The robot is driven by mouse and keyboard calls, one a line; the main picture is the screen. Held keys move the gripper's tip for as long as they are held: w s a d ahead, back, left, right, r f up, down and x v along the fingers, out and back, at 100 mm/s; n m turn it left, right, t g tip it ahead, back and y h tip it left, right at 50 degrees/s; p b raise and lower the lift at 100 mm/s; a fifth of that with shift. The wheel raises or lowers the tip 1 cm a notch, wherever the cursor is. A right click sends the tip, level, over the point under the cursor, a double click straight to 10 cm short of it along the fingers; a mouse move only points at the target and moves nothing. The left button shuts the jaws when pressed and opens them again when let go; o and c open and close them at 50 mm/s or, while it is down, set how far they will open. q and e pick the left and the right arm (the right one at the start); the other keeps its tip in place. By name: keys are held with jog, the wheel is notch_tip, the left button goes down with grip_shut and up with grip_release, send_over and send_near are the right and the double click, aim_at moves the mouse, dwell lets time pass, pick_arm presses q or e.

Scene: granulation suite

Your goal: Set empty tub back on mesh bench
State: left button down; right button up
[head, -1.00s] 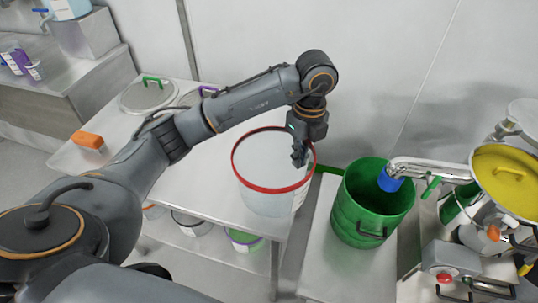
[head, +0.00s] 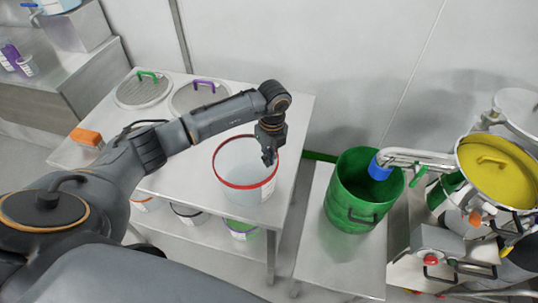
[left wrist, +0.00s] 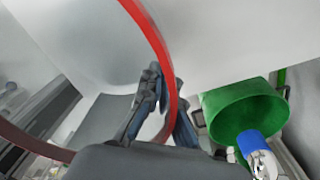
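The tub (head: 240,176) is pale and see-through with a red rim, upright and looking empty. In the head view it is over the right part of the steel bench (head: 170,172); I cannot tell whether its base touches the top. My left gripper (head: 269,158) points down at the tub's right rim. In the left wrist view the fingers (left wrist: 163,103) straddle the red rim (left wrist: 170,70) and look closed on it. My right gripper is not in view.
Tubs stand on the shelf below. A green drum (head: 350,200) stands on a separate steel stand to the right.

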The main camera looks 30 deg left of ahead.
pick_arm(q)
jog(key=c, duration=2)
grip_release()
jog(key=shift+f, duration=0.1)
jog(key=o, duration=0.5)
jog(key=shift+r, duration=0.25)
jog(key=shift+w+d+r+b, duration=0.15)
jog(key=shift+r+b, duration=0.7)
jog(key=shift+r, duration=2.1)
jog(key=shift+w+d+r+b, duration=0.15)
jog(key=shift+r+b, duration=0.7)
jog(key=shift+r, duration=2.1)
jog(key=shift+a, duration=0.1)
